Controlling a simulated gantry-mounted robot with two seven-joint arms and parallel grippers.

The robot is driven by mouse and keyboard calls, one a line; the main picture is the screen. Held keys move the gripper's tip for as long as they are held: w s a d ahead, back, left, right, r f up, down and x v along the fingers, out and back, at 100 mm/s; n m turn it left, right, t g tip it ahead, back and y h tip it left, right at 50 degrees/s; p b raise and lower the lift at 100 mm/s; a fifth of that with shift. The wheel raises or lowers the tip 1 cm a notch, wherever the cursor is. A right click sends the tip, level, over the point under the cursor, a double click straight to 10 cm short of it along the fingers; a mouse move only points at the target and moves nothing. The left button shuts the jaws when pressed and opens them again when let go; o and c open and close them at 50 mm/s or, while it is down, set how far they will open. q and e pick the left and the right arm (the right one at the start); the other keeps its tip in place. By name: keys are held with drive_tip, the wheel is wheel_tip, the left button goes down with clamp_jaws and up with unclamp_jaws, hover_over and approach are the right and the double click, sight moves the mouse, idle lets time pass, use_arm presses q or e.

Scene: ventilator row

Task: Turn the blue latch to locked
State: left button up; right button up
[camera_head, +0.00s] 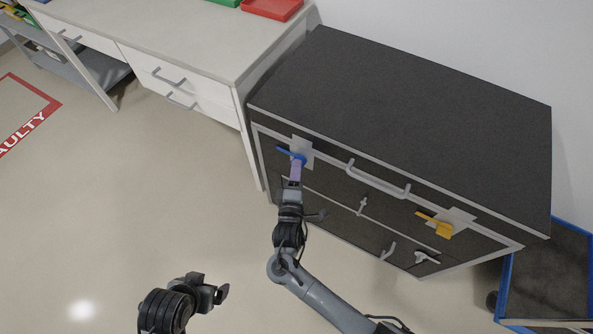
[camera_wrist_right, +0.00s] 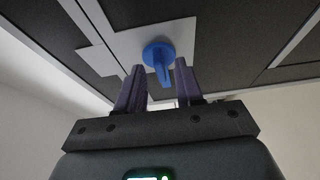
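The blue latch (camera_head: 286,151) is on a light plate at the upper left of the dark cabinet's front. In the right wrist view the latch (camera_wrist_right: 158,54) has a round hub and a handle pointing down toward my gripper. My right gripper (camera_head: 296,168) is at the latch. In its wrist view the two purple fingers (camera_wrist_right: 160,76) are apart, one on each side of the handle, with gaps showing; I cannot tell whether either touches. My left gripper (camera_head: 214,294) hangs low over the floor, away from the cabinet; its fingers are too dark to judge.
A yellow latch (camera_head: 437,226) sits at the right of the cabinet front (camera_head: 335,189), with a bar handle (camera_head: 378,178) between the latches. A white drawer bench (camera_head: 190,45) stands at the left, and a blue-edged bin (camera_head: 508,275) at the right.

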drive_tip(key=shift+w, duration=0.25)
drive_tip(key=shift+c, duration=0.4)
clamp_jaws()
idle(0.9)
